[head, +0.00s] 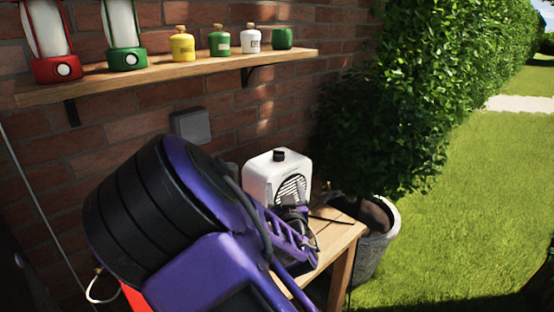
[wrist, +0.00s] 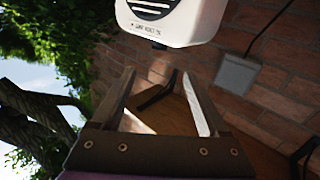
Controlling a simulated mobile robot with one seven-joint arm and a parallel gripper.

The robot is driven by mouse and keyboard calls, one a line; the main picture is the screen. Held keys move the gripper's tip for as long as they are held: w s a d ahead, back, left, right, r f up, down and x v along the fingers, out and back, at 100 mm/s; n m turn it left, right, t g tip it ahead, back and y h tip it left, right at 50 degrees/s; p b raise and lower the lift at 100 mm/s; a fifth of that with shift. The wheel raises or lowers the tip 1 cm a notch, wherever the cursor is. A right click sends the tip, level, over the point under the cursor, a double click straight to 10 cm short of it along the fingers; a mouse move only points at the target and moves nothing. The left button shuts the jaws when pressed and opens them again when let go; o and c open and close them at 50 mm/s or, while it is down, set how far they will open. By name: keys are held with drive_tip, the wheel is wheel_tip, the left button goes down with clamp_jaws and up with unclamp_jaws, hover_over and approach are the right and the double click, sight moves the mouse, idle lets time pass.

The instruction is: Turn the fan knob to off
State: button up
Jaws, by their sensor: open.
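The white fan (head: 262,180) stands on the wooden table (head: 343,236) near the brick wall, with a round dark grille on its front. Its black knob (head: 279,155) sits on top. In the wrist view the fan (wrist: 195,22) appears upside down at the top edge, with the dark knob (wrist: 158,46) below its body. My gripper (wrist: 160,73) is open and empty, its two fingers spread and pointing toward the knob with a gap between. In the head view my arm covers the fan's lower front, and the fingertips are hard to make out. The knob's setting cannot be read.
A wooden shelf (head: 190,65) on the wall above holds two lanterns and several small canisters. A grey box (head: 190,125) is on the wall behind. A potted bush (head: 375,120) stands right of the table. Open lawn (head: 470,200) lies further right.

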sight(279, 157)
drive_tip(key=w, duration=0.5)
drive_tip(key=w+a, duration=0.1)
drive_tip(key=w, duration=1.1)
drive_tip(key=shift+a+b, duration=0.4)
clamp_jaws()
